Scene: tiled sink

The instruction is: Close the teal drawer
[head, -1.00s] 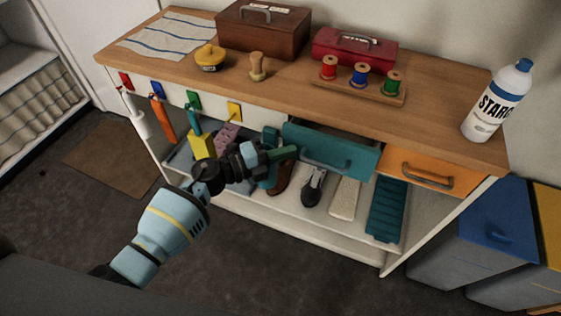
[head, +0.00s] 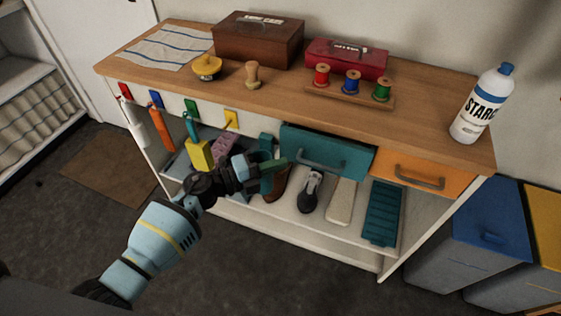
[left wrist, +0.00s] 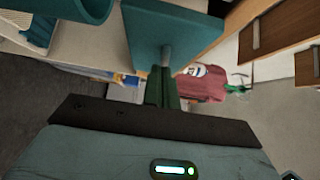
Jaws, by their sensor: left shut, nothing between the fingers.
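The teal drawer (head: 335,160) is in the front of the wooden-topped bench, left of the orange drawer, with a grey bar handle. My right gripper is not in view.
The orange drawer (head: 423,178) is on the right. A starch bottle (head: 482,105), thread spools and boxes stand on the bench top (head: 285,95). Coloured tags and tools hang at the left. Shoes and a teal ribbed item (head: 383,212) sit on the shelf below.

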